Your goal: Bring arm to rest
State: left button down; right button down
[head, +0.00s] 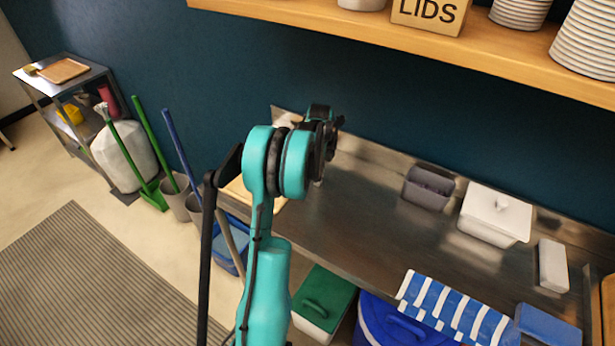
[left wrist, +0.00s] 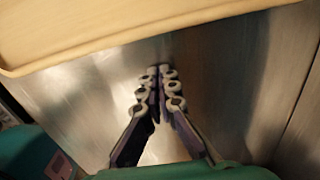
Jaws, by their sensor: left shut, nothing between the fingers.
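My left arm rises in the middle of the head view, teal with black joints. Its wrist end (head: 318,140) is bent over the left part of the metal counter (head: 365,230). The left gripper's fingers are mostly hidden there behind the arm. In the left wrist view the left gripper (left wrist: 163,72) has its two fingers together, with nothing between them. Below it is the bare metal surface, and a pale yellow board or tray edge (left wrist: 120,35) lies across the top of that view. My right gripper is not in view.
A grey bin (head: 429,187), a white lidded container (head: 496,215) and a striped cloth (head: 458,308) are on the counter's right side. A wooden shelf (head: 500,55) with a LIDS box (head: 428,14) runs above. Brooms and a metal cart (head: 70,75) stand at left. The counter's middle is clear.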

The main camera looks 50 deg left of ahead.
pick_arm(q)
notch_tip(320, 180, up, 10)
jog(key=p, duration=0.3)
jog(key=shift+d, duration=0.25)
jog(key=s+d+r+n+t+y, duration=0.1)
jog(key=s+d+r+n, duration=0.2)
jog(key=d, duration=0.6)
jog(key=s+d+r+n+t, duration=0.1)
jog(key=d+r+n+t, duration=0.2)
jog(key=d, duration=0.6)
jog(key=s+d+f+n+t+h+b, duration=0.1)
jog(key=s+d+f+n+t+b, duration=0.1)
jog(key=s+d+n, duration=0.7)
jog(key=s+d+t, duration=0.1)
jog(key=s+d, duration=0.3)
jog(key=d, duration=0.2)
jog(key=shift+d+f, duration=0.15)
jog(key=shift+f, duration=0.2)
jog(key=shift+s, duration=0.1)
